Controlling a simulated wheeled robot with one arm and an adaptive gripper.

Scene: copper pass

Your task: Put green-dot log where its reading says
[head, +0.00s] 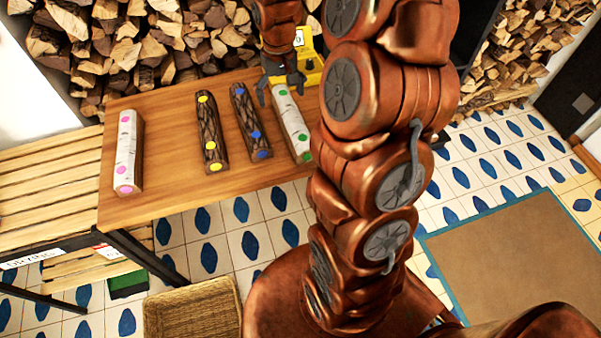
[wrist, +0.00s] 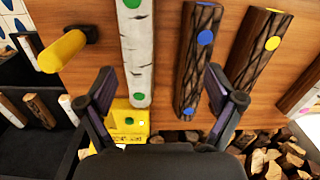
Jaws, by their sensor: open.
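The green-dot log (head: 290,122), pale with birch-like bark, lies on the wooden table (head: 165,112) at the right end of the row of logs. It also shows in the wrist view (wrist: 139,55), left of centre between my fingers. My gripper (head: 280,90) is open and empty near the log's far end; its fingers show in the wrist view (wrist: 160,76). A yellow device (head: 310,72) with a small display stands at the table's back right, close to that end. Its reading is too small to read.
Blue-dot (head: 246,112), yellow-dot (head: 210,125) and pink-dot (head: 127,160) logs lie left of it. A slatted rack (head: 50,178) labelled "DRYING" stands left, a wicker basket (head: 190,310) in front. The wrist view shows a yellow cylinder (wrist: 62,52) and a dark bin (wrist: 50,150) holding logs.

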